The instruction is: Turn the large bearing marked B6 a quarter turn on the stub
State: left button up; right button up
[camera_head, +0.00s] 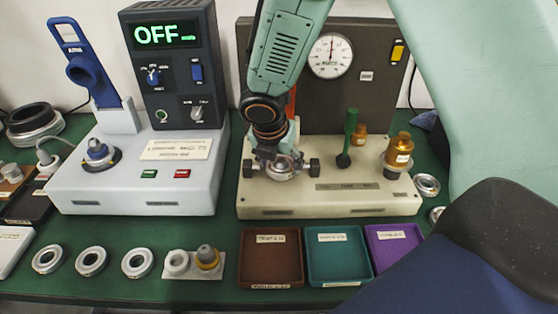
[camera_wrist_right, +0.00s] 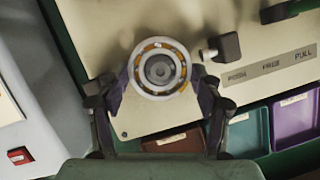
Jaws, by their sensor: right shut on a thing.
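A bearing ring (camera_wrist_right: 160,68) with a pale outer ring and orange-brown parts between its races sits around the grey stub (camera_wrist_right: 159,69) on the cream gauge stand. No B6 marking is legible on it. In the head view its silvery rim (camera_head: 281,174) shows just below my right gripper (camera_head: 279,162). My right gripper is shut on the bearing. In the right wrist view its fingers (camera_wrist_right: 160,84) reach the ring from either side. My left gripper is not in view.
The cream stand (camera_head: 330,198) carries a dial gauge (camera_head: 330,56), a green lever (camera_head: 350,135) and a brass piece (camera_head: 398,152). Brown (camera_head: 270,280), teal (camera_head: 338,278) and purple (camera_head: 392,262) trays stand in front. Loose rings (camera_head: 91,260) lie left.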

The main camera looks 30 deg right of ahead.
jog(key=shift+n, duration=0.5)
